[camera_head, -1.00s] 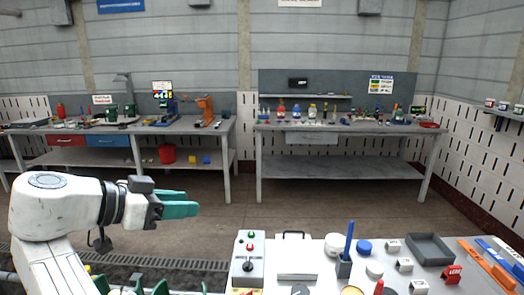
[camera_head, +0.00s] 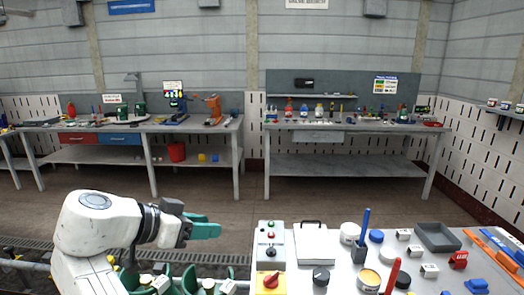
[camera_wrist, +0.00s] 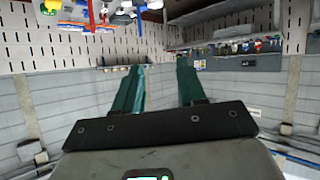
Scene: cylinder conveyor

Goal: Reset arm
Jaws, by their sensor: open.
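My gripper (camera_head: 208,226) is at the lower left in the head view, held out level to the right above the floor area behind the near table. Its teal fingers also show in the wrist view (camera_wrist: 158,84), spread apart with a clear gap and nothing between them. The wrist view looks past the fingers to the wall and shelves, and appears tilted over. No object touches the fingers.
A control box (camera_head: 271,243) with buttons stands on the near table, right of my gripper. Several jars, tools and a grey tray (camera_head: 437,237) lie further right. Green conveyor parts (camera_head: 190,282) sit below my arm. Two workbenches stand at the back, with open floor before them.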

